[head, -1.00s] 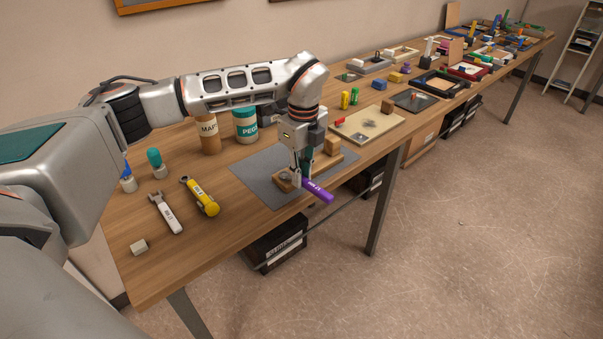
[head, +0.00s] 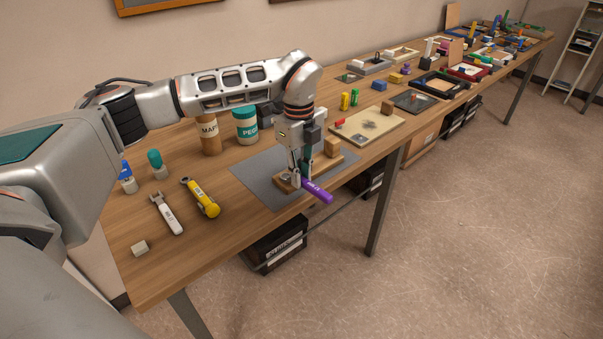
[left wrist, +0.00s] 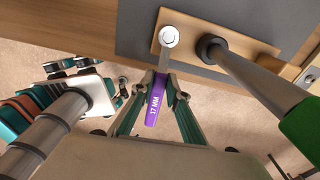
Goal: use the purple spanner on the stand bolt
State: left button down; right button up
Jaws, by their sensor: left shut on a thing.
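The purple spanner (head: 318,191) is held by my left gripper (head: 300,180), which is shut on its handle. In the left wrist view the handle (left wrist: 154,108) reads 17 MM, and its grey shank runs up to the bolt (left wrist: 168,36). The spanner's head overlaps the bolt there and looks to be around it; how deep it sits I cannot tell. The bolt is at one end of the stand's wooden base (left wrist: 195,58). A grey post with a dark collar and a green part (left wrist: 300,125) rises beside the shank.
The stand lies on a grey mat (head: 258,178) near the table's front edge. Jars stand behind; a tan board (head: 370,125) is to the right.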

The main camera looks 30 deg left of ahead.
pick_arm(q)
jog(key=shift+s, duration=0.15)
jog(key=shift+r, duration=0.1)
jog(key=shift+r+p, duration=0.15)
jog(key=shift+p, duration=0.35)
dwell(0.4)
jog(key=shift+r+p, duration=0.3)
jog(key=shift+r, duration=0.15)
jog(key=shift+a+m, duration=0.1)
jog(key=shift+m, duration=0.2)
